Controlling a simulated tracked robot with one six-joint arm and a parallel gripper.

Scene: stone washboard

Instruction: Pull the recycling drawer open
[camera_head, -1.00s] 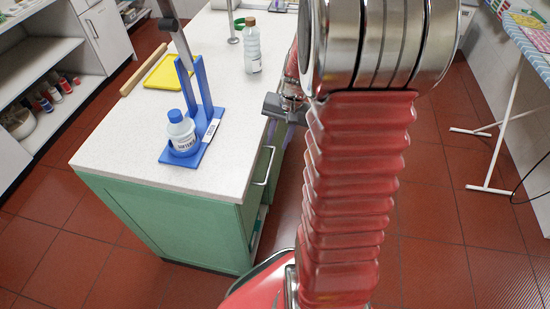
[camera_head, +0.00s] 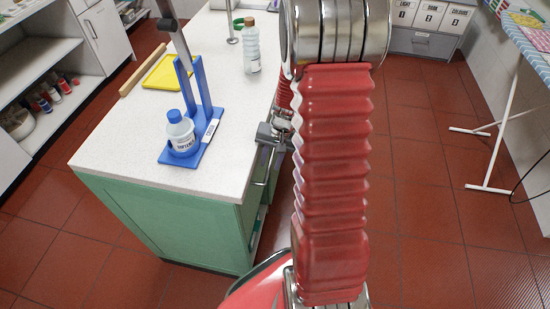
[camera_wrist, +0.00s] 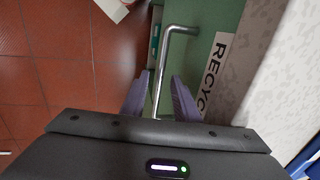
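The recycling drawer's green front (camera_wrist: 205,45) shows in the wrist view, with a white label reading "RECYC" (camera_wrist: 217,72), the rest cut off. Its metal bar handle (camera_wrist: 165,60) runs down the picture toward my gripper. My gripper (camera_wrist: 161,85) has its two purple fingers apart, one on each side of the bar, with gaps visible. In the head view my gripper (camera_head: 270,138) is beside the counter's right edge, at the upper end of the handle (camera_head: 265,170). The fingers are mostly hidden there. I cannot tell whether the drawer is fully closed.
The white countertop (camera_head: 120,150) carries a blue stand (camera_head: 205,110) with a bottle (camera_head: 181,135), a clear bottle (camera_head: 251,50) and a yellow tray (camera_head: 165,75). An ironing board (camera_head: 525,50) stands at the right. The red tiled floor (camera_head: 420,200) between is clear.

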